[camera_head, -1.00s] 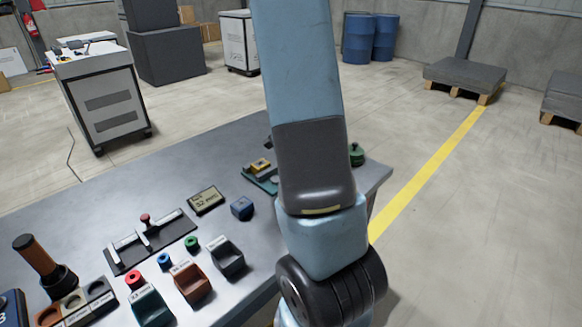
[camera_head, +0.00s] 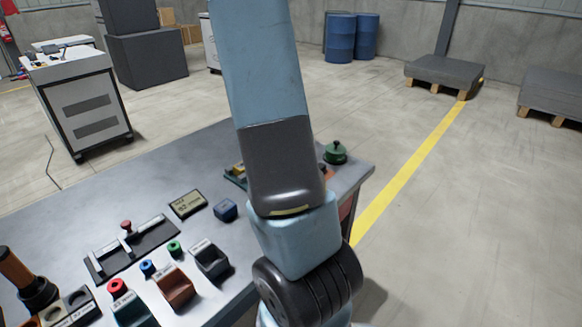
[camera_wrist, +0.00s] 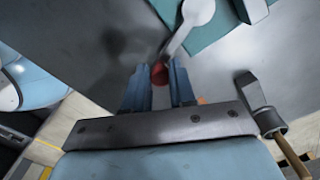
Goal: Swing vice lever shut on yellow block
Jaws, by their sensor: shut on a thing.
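The vice stands on a teal base (camera_head: 233,179) at the bench's far side, and my arm hides most of it in the head view. A small part of the yellow block (camera_head: 238,167) shows left of my arm. In the wrist view the teal base (camera_wrist: 215,30) carries a pale grey lever (camera_wrist: 182,32) with a round pivot end. The lever's red knob (camera_wrist: 159,76) sits between the blue fingers of my gripper (camera_wrist: 160,67), which is shut on it. The yellow block and its contact with the jaw are not visible in the wrist view.
A green knobbed part (camera_head: 335,153) stands right of my arm near the bench edge. In the wrist view a grey-headed, wooden-handled tool (camera_wrist: 255,95) is right of my gripper.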

